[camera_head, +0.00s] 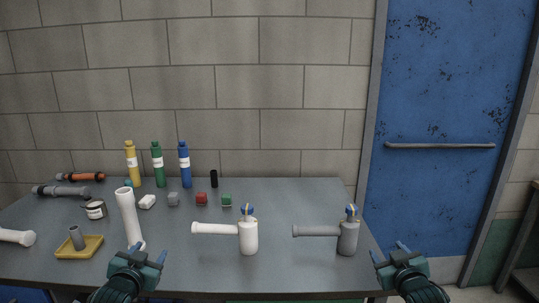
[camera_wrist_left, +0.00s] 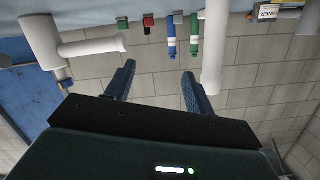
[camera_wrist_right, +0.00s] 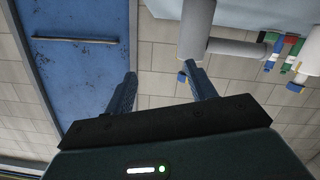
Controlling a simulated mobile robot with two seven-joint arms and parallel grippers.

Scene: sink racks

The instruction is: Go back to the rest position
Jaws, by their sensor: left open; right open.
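My left gripper (camera_head: 148,257) is open and empty at the front edge of the table, in front of the upright white tube. Its two fingers also show apart in the left wrist view (camera_wrist_left: 158,82). My right gripper (camera_head: 391,255) is open and empty beside the table's right front corner, in front of the blue door. Its fingers also show apart in the right wrist view (camera_wrist_right: 162,85). Neither gripper visibly touches anything.
The grey table (camera_head: 200,272) carries a white pipe piece (camera_head: 248,238), a grey pipe piece (camera_head: 347,238), a white tube (camera_head: 129,215), a yellow tray (camera_head: 92,250), three bottles (camera_head: 157,166) and small blocks. A blue door (camera_head: 450,100) stands right.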

